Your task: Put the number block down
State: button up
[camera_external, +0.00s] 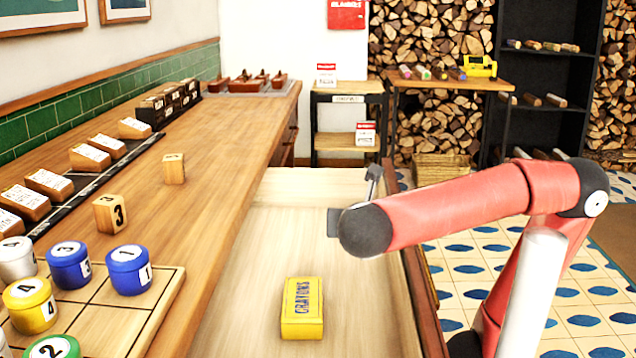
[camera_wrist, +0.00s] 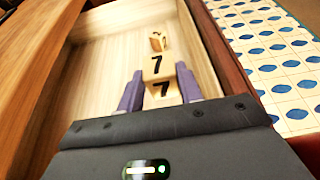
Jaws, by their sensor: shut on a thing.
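My gripper (camera_wrist: 160,84) shows in the wrist view with its two purple fingers on either side of a wooden number block (camera_wrist: 162,68) and is shut on it. The block has a black 7 on each of two visible faces. It is over a pale wooden drawer or tray (camera_wrist: 107,50); whether it touches the floor of it I cannot tell. In the external view my wrist hides the fingers and this block. The open drawer (camera_external: 262,225) shows there beside the counter.
Another small wooden block (camera_wrist: 158,41) is beyond the held one in the wrist view. A yellow crayons box (camera_external: 302,308) lies in the drawer. The counter (camera_external: 215,140) at left carries wooden number blocks (camera_external: 110,213) and coloured numbered pots (camera_external: 128,270).

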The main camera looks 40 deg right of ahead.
notch_tip(320, 180, down, 8)
dwell(0.4)
jog(key=shift+f+b, duration=0.3)
jog(key=shift+b, duration=0.35)
jog(key=shift+f+b, duration=0.35)
jog(key=shift+b, duration=0.15)
jog(key=shift+r, duration=0.1)
jog(key=o, duration=1.1)
